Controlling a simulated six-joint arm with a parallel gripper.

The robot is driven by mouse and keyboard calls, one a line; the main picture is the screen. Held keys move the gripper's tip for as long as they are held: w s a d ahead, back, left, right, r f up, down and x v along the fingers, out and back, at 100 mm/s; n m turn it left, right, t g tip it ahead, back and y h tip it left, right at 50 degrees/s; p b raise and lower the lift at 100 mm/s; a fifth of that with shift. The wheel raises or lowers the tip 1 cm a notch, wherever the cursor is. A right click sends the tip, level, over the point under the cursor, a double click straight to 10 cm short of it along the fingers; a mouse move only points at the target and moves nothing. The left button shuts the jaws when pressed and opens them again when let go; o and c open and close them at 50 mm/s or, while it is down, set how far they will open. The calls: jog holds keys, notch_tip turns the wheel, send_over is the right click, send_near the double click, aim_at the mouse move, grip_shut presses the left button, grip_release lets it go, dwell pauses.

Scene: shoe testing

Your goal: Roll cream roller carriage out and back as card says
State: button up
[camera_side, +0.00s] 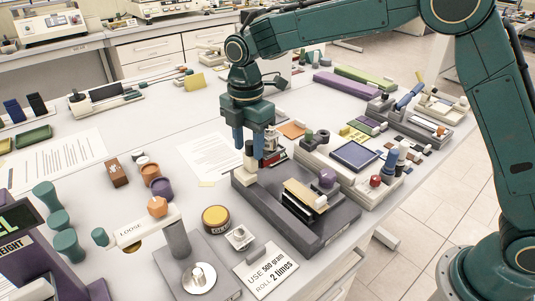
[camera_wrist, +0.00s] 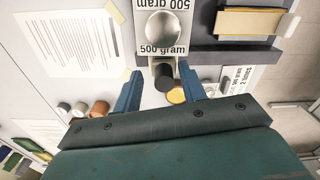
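My gripper (camera_side: 248,153) points down over the left end of a dark grey base (camera_side: 300,235). In the wrist view its two fingers (camera_wrist: 163,84) are apart, with a dark round knob (camera_wrist: 163,77) between them and gaps on both sides. Just beyond the knob is a silver disc (camera_wrist: 166,28) on a block labelled "500 gram". A cream slab (camera_side: 305,194) lies on the dark base, right of my gripper; it also shows in the wrist view (camera_wrist: 250,20). The card (camera_side: 271,270) reads "USE 500 gram ROLL 2 times". Which part is the roller carriage I cannot tell.
Printed sheets (camera_side: 210,160) lie on the left. A rack with a blue pad (camera_side: 355,155) and a red knob borders the base on the right.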

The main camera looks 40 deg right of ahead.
notch_tip(320, 180, up, 13)
jog(key=shift+r, duration=0.2)
dwell(0.5)
jog(key=shift+d, duration=0.1)
